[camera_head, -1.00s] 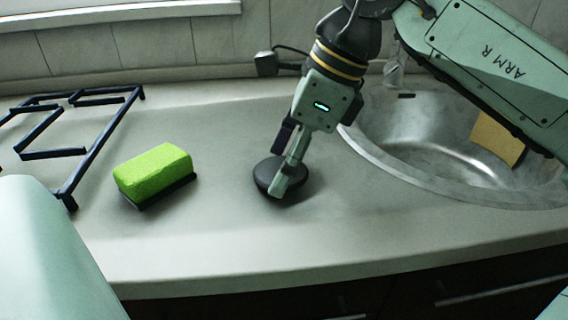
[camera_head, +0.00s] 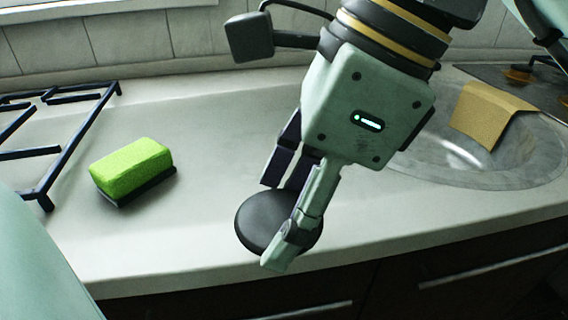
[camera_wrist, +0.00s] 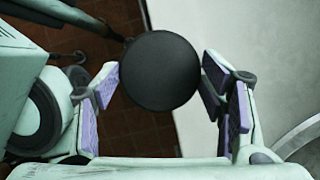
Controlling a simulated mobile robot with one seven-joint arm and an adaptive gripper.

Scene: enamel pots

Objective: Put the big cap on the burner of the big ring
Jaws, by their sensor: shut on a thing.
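The big cap is a round, flat, black disc (camera_head: 262,220), seen in the head view in front of the counter's middle. My gripper (camera_head: 277,224) is shut on it, one finger on each side of its rim. In the wrist view the cap (camera_wrist: 160,70) sits between the two padded fingers, and brown floor and the pale counter show beyond it, so it is held up off the counter. A brass-coloured burner part (camera_head: 520,73) on a dark surface shows at the far right edge; I cannot tell which ring it belongs to.
A green sponge (camera_head: 132,168) with a dark base lies on the counter (camera_head: 190,120), left of my gripper. Dark blue pan-support bars (camera_head: 75,150) stand at the far left. A metal sink (camera_head: 470,160) with a tan cloth (camera_head: 490,115) over its rim lies to the right.

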